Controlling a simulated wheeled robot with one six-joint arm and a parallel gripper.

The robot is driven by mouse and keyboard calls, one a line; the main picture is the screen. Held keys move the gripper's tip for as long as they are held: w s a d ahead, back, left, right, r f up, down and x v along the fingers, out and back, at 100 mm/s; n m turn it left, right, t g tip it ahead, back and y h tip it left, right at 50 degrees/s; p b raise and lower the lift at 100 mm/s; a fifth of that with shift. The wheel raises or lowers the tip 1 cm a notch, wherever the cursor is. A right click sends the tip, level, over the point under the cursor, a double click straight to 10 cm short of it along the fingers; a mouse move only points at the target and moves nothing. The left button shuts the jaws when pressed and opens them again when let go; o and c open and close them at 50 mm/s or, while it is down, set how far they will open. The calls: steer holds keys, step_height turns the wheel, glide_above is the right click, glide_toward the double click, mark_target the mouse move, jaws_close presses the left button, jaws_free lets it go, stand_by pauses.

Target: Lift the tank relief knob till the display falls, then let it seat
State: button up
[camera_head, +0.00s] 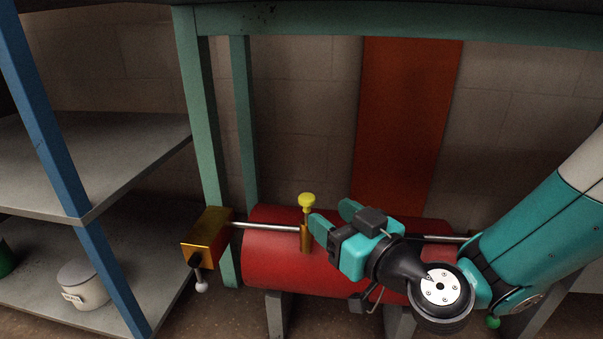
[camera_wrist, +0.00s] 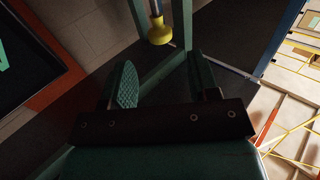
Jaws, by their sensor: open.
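The yellow relief knob (camera_head: 307,200) stands upright on a brass stem (camera_head: 306,238) on top of the red tank (camera_head: 275,250). My gripper (camera_head: 332,213) is open and empty, just right of the knob, with its fingers pointing toward it. In the wrist view, the knob (camera_wrist: 160,30) lies beyond the fingertips (camera_wrist: 160,64), roughly in line with the gap between them. It appears apart from both fingers. No readable display shows; a dark panel (camera_wrist: 35,75) with a teal mark is cut off at the left of the wrist view.
A metal pipe (camera_head: 265,227) runs from a brass block (camera_head: 207,238) with a lever to the brass stem. A green frame (camera_head: 200,120) stands around the tank. Grey shelves (camera_head: 90,165) with a blue post and a white tub (camera_head: 82,285) are at left.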

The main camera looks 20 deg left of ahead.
mark_target(302, 195)
steer(key=p+x, duration=0.4)
steer(key=x, duration=0.5)
